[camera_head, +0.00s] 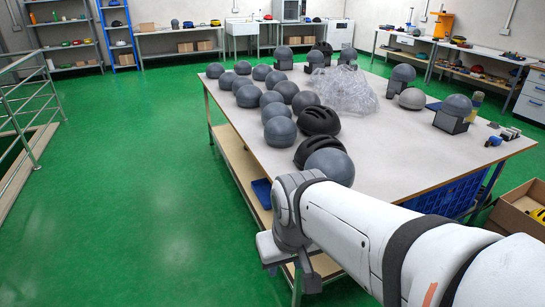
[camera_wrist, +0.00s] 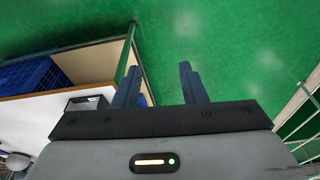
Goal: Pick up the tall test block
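My gripper (camera_wrist: 158,82) shows in the wrist view with its two dark blue fingers spread apart and nothing between them. Green floor lies beyond the fingertips. In the head view my gripper (camera_head: 290,272) is low, beside the near left end of the big table. I cannot pick out the tall test block for certain in either view. A small dark box with a lighter top (camera_wrist: 88,102) lies just left of the left finger in the wrist view; I cannot tell what it is.
The white-topped table (camera_head: 400,165) holds several grey headforms (camera_head: 280,131), black helmets (camera_head: 318,121) and crumpled clear plastic (camera_head: 343,90). A blue crate (camera_head: 450,197) is under it. A cardboard box (camera_head: 515,215) stands at right. Railings (camera_head: 30,110) stand at left; the green floor (camera_head: 140,170) between is clear.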

